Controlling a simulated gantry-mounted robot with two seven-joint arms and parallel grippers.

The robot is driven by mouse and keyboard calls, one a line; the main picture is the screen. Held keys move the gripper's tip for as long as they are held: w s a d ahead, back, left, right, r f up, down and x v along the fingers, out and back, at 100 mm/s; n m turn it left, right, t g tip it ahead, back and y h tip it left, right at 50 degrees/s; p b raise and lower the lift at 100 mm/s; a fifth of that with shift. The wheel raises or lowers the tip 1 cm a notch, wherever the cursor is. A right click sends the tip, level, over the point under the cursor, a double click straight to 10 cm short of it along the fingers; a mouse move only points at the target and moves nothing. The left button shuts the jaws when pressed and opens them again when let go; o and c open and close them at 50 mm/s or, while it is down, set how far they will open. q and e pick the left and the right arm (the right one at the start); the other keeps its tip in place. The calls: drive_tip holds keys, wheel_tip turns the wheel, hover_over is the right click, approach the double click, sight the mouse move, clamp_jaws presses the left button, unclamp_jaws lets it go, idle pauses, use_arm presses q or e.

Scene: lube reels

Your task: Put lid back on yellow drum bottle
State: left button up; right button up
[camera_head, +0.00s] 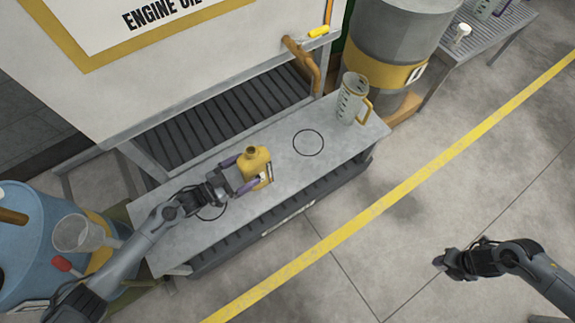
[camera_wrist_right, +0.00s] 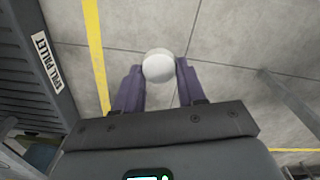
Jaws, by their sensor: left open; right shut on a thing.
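The yellow drum bottle (camera_head: 257,160) stands upright on the grey metal bench, with its neck uncovered. My left gripper (camera_head: 241,178) is open at the left side of the bottle, its fingers close to the bottle's lower body. Whether they touch it I cannot tell. My right gripper (camera_head: 441,262) is over the floor, right of the bench and well apart from the bottle. In the right wrist view, this gripper (camera_wrist_right: 158,75) is shut on a round whitish lid (camera_wrist_right: 158,65), seen between its fingertips. The lid is not clear in the head view.
A clear measuring jug (camera_head: 351,98) with a yellow handle stands at the bench's right end. The bench top (camera_head: 280,165) is bare around a marked circle. A blue drum (camera_head: 35,240) with a funnel (camera_head: 75,233) is at left; a grey drum (camera_head: 395,40) stands behind.

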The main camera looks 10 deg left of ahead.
sight(255, 165)
use_arm(q)
drive_tip(key=b+x, duration=0.1)
drive_tip(key=x, duration=0.3)
drive_tip(key=shift+w+d, duration=0.15)
drive_tip(key=c, duration=1.3)
